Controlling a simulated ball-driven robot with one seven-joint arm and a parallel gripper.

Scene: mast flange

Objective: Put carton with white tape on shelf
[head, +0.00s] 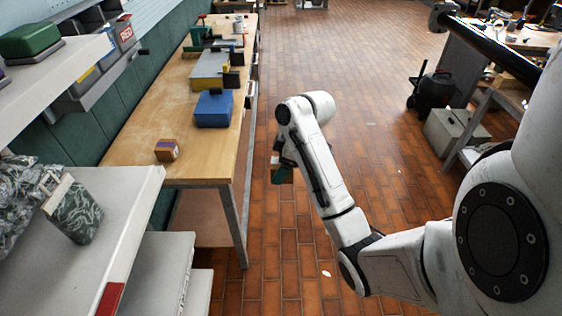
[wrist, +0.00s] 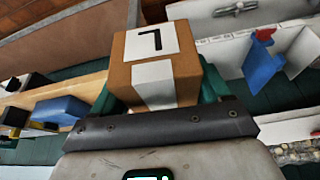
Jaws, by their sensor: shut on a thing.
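The carton (wrist: 188,66) is a brown box with a strip of white tape down its near side and a white label with a black mark on top. In the wrist view it sits between the green fingers of my gripper (wrist: 160,88), which is shut on it. In the head view my gripper (head: 283,166) hangs over the tiled floor, right of the workbench, with most of the carton hidden. A pale grey shelf (head: 110,205) stands at the lower left of the head view, apart from my gripper. Another small brown carton (head: 167,150), with purple tape, stands on the near end of the workbench.
The wooden workbench (head: 140,125) bears a blue box (head: 214,108) and several tools. A patterned container (head: 75,212) stands on the shelf, with bare surface to its right. A green case (head: 30,40) lies on an upper shelf. The floor right of the workbench is largely clear.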

